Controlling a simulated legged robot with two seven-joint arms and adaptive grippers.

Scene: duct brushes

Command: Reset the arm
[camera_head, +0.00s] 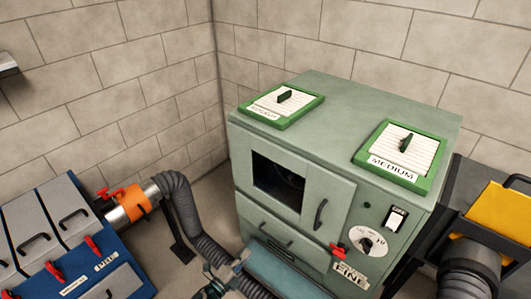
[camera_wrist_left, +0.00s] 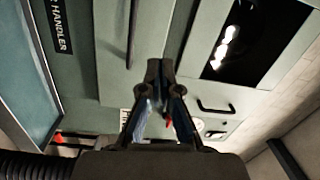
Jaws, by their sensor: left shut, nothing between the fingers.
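My left gripper (camera_head: 236,262) shows at the bottom of the head view, in front of the green cabinet (camera_head: 295,215) and close to the ribbed hose. In the left wrist view its fingers (camera_wrist_left: 160,72) come together at the tips with nothing between them. The cabinet front lies beyond the fingers there, with a dark window opening (camera_wrist_left: 258,42) at the upper right. I cannot tell the exact gap between the fingertips and the cabinet. My right gripper is in neither view.
Two green-framed filters lie on the cabinet top; one (camera_head: 410,150) reads MEDIUM, the other (camera_head: 282,105) is too blurred to read. A blue unit (camera_head: 120,280) with red latches stands left, joined to a grey hose (camera_head: 185,205). A dark unit with a yellow panel (camera_head: 500,212) stands right.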

